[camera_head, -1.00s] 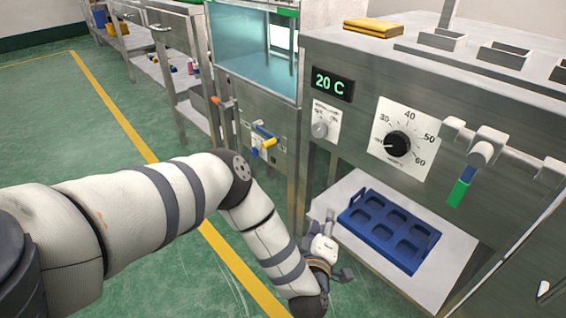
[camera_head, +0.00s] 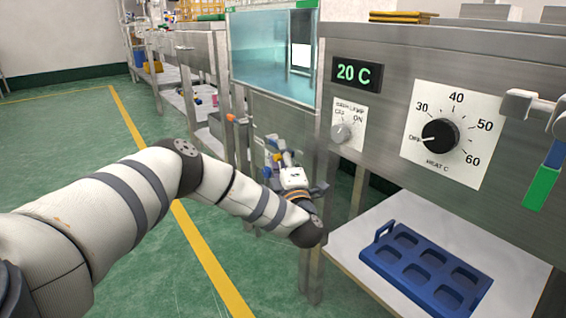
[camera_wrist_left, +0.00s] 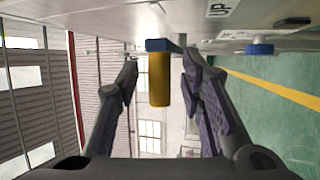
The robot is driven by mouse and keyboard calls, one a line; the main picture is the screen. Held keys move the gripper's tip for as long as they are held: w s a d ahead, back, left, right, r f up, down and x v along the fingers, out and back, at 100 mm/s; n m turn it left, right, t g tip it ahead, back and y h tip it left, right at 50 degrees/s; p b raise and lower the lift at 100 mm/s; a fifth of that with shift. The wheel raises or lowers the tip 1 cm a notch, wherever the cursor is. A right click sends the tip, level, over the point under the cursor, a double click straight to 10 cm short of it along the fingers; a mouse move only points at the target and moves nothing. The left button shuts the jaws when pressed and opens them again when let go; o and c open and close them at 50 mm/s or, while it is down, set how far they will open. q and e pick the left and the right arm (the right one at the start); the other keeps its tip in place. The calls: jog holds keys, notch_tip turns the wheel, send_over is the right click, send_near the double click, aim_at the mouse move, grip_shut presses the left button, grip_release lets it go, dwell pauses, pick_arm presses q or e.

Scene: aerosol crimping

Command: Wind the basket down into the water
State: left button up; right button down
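The yellow crank grip (camera_wrist_left: 159,80) hangs from a blue crank arm (camera_wrist_left: 160,45) in the left wrist view, close to a metal panel with an "UP" label (camera_wrist_left: 222,9). My left gripper (camera_wrist_left: 160,88) is open, with a finger on each side of the yellow grip and gaps between. In the head view my left gripper (camera_head: 277,152) is in front of the panel below the glass-fronted tank (camera_head: 268,52) and mostly hides the crank. No basket can be made out in the tank. My right gripper is out of view.
A steel unit with a 20 C display (camera_head: 357,73) and a heat dial (camera_head: 440,135) stands on the right. A blue tray (camera_head: 425,262) lies on its lower shelf. A green handle (camera_head: 541,187) sticks out at far right. Green floor is free on the left.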

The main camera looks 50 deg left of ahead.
pick_arm(q)
jog(key=shift+c, duration=0.5)
grip_shut()
jog(key=shift+r, duration=0.15)
